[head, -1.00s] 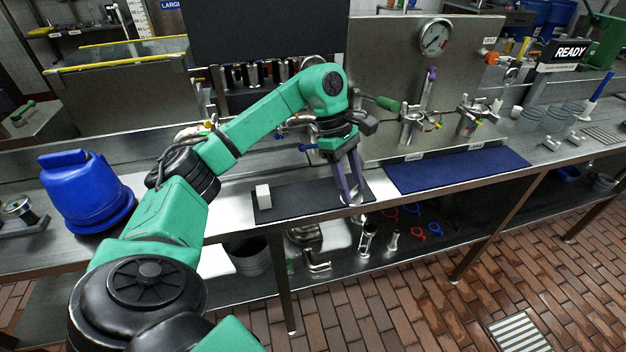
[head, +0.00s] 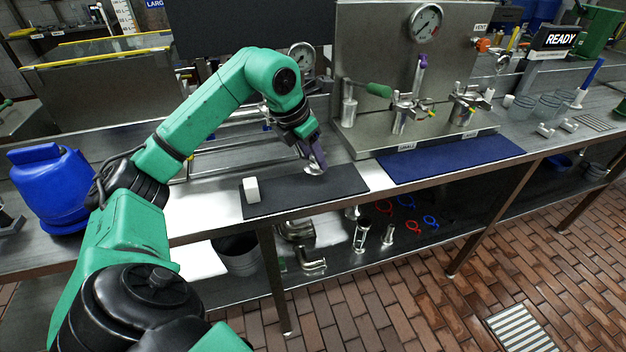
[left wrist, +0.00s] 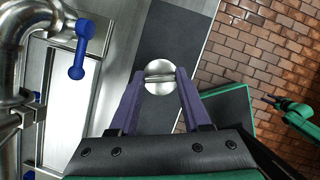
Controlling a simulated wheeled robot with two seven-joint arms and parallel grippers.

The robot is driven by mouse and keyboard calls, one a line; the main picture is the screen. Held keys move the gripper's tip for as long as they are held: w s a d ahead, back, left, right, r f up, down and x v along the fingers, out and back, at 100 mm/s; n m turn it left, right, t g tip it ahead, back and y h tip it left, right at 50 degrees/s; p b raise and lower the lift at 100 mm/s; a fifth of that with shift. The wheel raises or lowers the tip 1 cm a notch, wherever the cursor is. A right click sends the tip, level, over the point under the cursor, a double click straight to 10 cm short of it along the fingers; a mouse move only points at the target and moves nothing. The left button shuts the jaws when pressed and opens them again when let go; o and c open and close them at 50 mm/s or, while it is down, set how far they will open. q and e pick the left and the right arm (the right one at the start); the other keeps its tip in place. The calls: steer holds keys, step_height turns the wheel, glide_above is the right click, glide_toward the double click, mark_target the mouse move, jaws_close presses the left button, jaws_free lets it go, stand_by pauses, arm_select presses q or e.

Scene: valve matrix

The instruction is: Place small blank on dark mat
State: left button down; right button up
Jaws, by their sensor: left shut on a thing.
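The small blank (left wrist: 159,77) is a round, shiny metal disc with a bar across its face. My left gripper (left wrist: 160,80) is shut on it, with a purple finger on each side. In the head view the left gripper (head: 317,168) points down over the back part of the dark mat (head: 290,193), right of its middle, and the blank shows as a small bright shape at its tips. The dark mat also shows behind the disc in the left wrist view (left wrist: 165,35). I cannot tell whether the blank touches the mat.
A white block (head: 251,190) stands on the mat's left end. A blue mat (head: 450,158) lies to the right, before a steel panel with a gauge (head: 425,22) and valves. A blue container (head: 48,190) stands far left. The bench's front edge runs close along the dark mat.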

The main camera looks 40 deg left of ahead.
mark_target(311, 168)
arm_select(q)
step_height(311, 168, down, 5)
steer(key=shift+r+b, duration=0.1)
steer(key=shift+b, duration=0.2)
steer(key=shift+f, duration=0.3)
steer(key=shift+c, duration=1.8)
jaws_free()
steer(key=shift+r, duration=0.35)
steer(key=d+v, duration=0.1)
steer(key=v, duration=1)
steer(key=shift+s+a+r+p, duration=0.25)
steer(key=shift+a+p, duration=0.15)
steer(key=shift+a, duration=0.1)
